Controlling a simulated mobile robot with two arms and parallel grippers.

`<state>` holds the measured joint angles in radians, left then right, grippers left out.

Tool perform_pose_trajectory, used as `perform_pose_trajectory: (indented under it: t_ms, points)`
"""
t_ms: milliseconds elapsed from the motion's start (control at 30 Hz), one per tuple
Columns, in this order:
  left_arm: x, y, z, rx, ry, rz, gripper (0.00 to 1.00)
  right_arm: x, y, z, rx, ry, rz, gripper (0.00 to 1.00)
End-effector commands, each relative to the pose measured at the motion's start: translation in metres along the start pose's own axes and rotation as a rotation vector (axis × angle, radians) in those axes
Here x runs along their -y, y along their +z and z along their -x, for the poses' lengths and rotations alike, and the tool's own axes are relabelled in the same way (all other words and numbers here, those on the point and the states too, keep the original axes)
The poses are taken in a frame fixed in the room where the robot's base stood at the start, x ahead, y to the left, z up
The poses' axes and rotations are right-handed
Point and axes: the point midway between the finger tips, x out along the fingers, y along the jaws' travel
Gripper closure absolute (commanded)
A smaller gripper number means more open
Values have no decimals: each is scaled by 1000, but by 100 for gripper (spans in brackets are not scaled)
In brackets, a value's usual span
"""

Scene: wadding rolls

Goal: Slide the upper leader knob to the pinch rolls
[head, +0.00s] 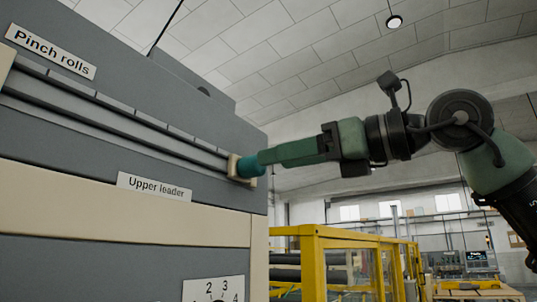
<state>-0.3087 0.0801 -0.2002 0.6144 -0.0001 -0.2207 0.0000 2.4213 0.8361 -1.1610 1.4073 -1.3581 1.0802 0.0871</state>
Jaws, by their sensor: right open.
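The upper leader knob (247,166) is teal on a cream base. It sits at the right end of a long slotted rail (120,115) on the grey machine front, near the panel's right edge. The "Upper leader" label (153,186) is below the rail, and the "Pinch rolls" label (50,49) is above its far left end. My right gripper (265,157) comes in from the right with its green fingers at the knob. It is open; whether the fingers touch the knob is hidden from this side. My left gripper is not in view.
A dial plate with numbers (213,289) is on the lower panel. A yellow guard frame (312,240) stands right of the machine, with a workbench (475,290) behind. The rail left of the knob looks clear.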

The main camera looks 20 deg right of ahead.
Motion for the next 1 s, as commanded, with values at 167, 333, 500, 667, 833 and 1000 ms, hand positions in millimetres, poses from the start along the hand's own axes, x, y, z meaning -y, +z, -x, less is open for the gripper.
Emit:
perform_pose_trajectory:
  t_ms: [167,333,500,667,833,1000]
  points:
    - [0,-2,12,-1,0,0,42,1,1,-24,-2,1,-3,44]
    - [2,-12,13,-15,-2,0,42,0,0,-32,0,1,-2,44]
    - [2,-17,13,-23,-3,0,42,0,-1,-33,0,1,-2,44]
    - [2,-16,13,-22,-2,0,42,0,-1,-33,0,2,-3,75]
    - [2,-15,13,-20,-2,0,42,0,-1,-33,0,2,-3,100]
    - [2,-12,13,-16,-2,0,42,0,-1,-33,-1,2,-3,100]
